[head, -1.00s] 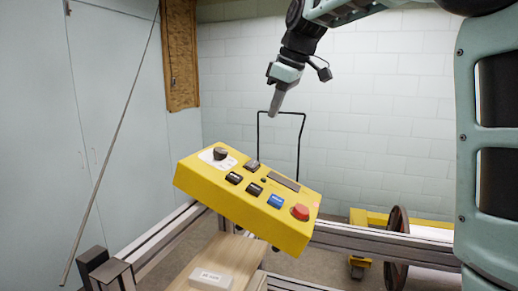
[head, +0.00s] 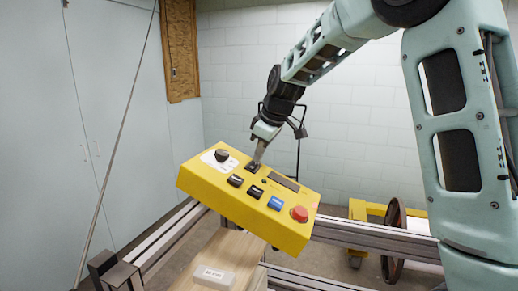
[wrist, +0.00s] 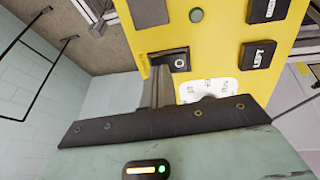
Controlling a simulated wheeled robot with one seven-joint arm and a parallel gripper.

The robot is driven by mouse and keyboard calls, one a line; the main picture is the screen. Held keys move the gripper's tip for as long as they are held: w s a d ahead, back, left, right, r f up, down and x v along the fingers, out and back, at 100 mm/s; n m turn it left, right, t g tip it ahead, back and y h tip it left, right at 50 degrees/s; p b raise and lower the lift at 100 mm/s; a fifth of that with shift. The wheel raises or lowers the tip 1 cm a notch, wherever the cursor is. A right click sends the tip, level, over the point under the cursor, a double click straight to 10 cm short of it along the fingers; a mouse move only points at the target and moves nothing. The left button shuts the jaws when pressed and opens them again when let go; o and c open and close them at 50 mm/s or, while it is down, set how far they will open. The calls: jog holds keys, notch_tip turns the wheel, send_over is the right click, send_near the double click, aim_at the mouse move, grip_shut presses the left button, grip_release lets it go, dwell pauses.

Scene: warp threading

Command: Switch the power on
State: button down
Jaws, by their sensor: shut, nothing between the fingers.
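The yellow control box (head: 240,211) sits tilted on a metal frame. Its black power rocker switch (head: 252,168) is near the far edge, between the round black knob (head: 221,155) and the dark display. In the wrist view the rocker (wrist: 179,61) shows a white circle mark on its right half. My gripper (head: 258,158) is shut and empty, its tip right at the rocker. In the wrist view the fingertips (wrist: 160,70) cover the rocker's left part. I cannot tell whether they touch it or press it.
On the box are black buttons (head: 235,180), a blue button (head: 274,203) and a red stop button (head: 299,214). A wooden board with a small white block (head: 212,277) lies below. Aluminium rails (head: 385,236) run behind, and a thin black wire stand rises behind the box.

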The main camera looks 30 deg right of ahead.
jog(key=shift+w+f, duration=0.1)
jog(key=shift+f, duration=0.2)
jog(key=shift+w+d+f+y, duration=0.1)
jog(key=shift+w+f+y, duration=0.1)
jog(key=shift+f+y, duration=0.1)
jog(key=shift+s, duration=0.1)
jog(key=shift+s+a+r+b, duration=0.1)
jog(key=shift+s+a+b, duration=0.2)
jog(key=shift+s+a, duration=0.35)
jog(key=shift+w+a, duration=0.1)
jog(key=shift+w, duration=0.05)
